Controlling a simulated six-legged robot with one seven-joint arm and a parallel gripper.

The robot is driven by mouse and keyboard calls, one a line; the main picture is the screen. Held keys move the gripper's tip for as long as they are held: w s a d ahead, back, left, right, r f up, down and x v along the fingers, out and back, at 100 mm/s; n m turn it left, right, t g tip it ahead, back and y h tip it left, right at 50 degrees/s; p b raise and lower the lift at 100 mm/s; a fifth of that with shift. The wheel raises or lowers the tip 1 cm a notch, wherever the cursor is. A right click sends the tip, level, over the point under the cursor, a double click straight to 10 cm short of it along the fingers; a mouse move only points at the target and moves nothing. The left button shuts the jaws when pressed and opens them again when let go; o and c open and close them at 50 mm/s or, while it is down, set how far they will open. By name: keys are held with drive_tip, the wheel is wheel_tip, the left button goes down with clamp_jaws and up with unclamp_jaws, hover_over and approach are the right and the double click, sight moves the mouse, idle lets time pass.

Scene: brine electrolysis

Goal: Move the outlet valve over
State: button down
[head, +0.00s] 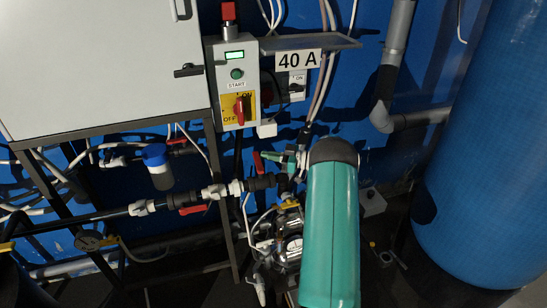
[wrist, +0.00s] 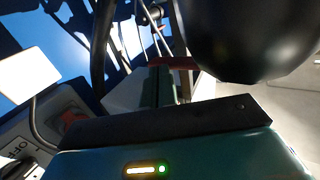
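A red valve handle (head: 258,162) stands up from the pipework left of my arm. A second red handle (head: 193,209) lies along the horizontal pipe (head: 110,214) further left. I cannot tell which one is the outlet valve. My gripper (head: 275,157) is small in the head view, beside the upright red handle, and my teal arm covers what lies behind it. In the wrist view a red bar (wrist: 174,62) shows just beyond the narrow dark green finger part. Contact and finger opening cannot be made out.
A grey control box (head: 236,75) with a red and yellow switch hangs above, beside a white cabinet (head: 95,60). A pump with a gauge (head: 292,246) is below my gripper. A large blue tank (head: 490,150) stands at right. A blue-capped filter (head: 158,167) hangs at left.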

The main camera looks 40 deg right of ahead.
drive_tip(key=shift+w+a, duration=0.3)
drive_tip(key=shift+w, duration=0.05)
drive_tip(key=shift+w+a, duration=0.1)
idle(0.5)
